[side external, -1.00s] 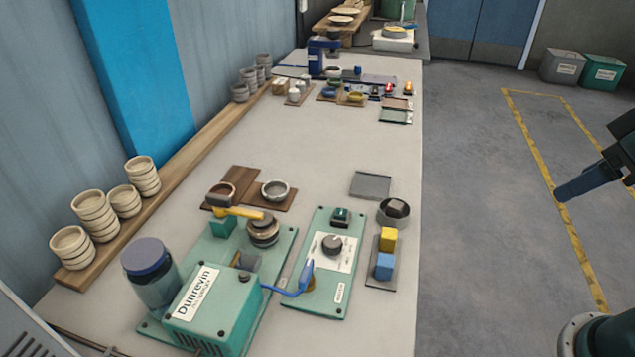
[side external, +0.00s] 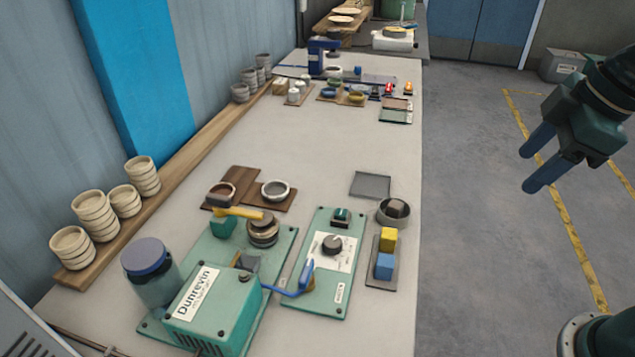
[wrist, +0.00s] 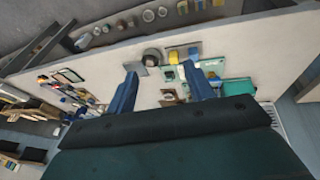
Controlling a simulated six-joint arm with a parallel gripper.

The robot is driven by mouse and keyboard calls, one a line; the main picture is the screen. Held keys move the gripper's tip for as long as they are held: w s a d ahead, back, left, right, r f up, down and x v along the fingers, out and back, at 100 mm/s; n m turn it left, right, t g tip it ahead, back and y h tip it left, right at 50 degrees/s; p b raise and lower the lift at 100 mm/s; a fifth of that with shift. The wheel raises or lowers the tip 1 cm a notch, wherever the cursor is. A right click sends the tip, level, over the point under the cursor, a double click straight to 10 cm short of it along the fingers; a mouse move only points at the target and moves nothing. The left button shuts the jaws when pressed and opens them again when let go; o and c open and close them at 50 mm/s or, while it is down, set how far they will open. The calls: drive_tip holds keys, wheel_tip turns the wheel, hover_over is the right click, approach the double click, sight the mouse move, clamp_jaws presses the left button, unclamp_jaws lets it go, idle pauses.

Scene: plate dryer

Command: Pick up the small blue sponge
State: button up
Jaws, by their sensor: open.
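The small blue sponge (side external: 384,266) is a block on the near end of a narrow grey tray (side external: 374,283), beside a yellow block (side external: 389,239), near the bench's right edge in the side view. My gripper (side external: 528,170) is open and empty, with two blue fingers apart, in the air over the floor side, well to the right of the sponge. In the wrist view my gripper (wrist: 158,72) points toward the bench. The yellow block (wrist: 173,57) shows between the fingers there, and a small blue patch near the right finger looks like the sponge (wrist: 193,51).
A round grey bowl holding a dark block (side external: 394,212) stands just behind the tray. A green panel with a knob (side external: 328,265) lies to its left, and the green Dunrevin machine (side external: 212,310) is farther left.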

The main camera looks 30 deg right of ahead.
drive_tip(key=w+a+f+n+g, duration=0.2)
drive_tip(key=w+a+n, duration=0.4)
drive_tip(key=n, duration=0.3)
drive_tip(key=n+g, duration=0.2)
drive_tip(key=n, duration=0.8)
hover_over(386, 260)
drive_tip(key=shift+h, duration=0.3)
drive_tip(key=shift+f, duration=7.3)
drive_tip(key=shift+f, duration=2.55)
drive_tip(key=c, duration=1)
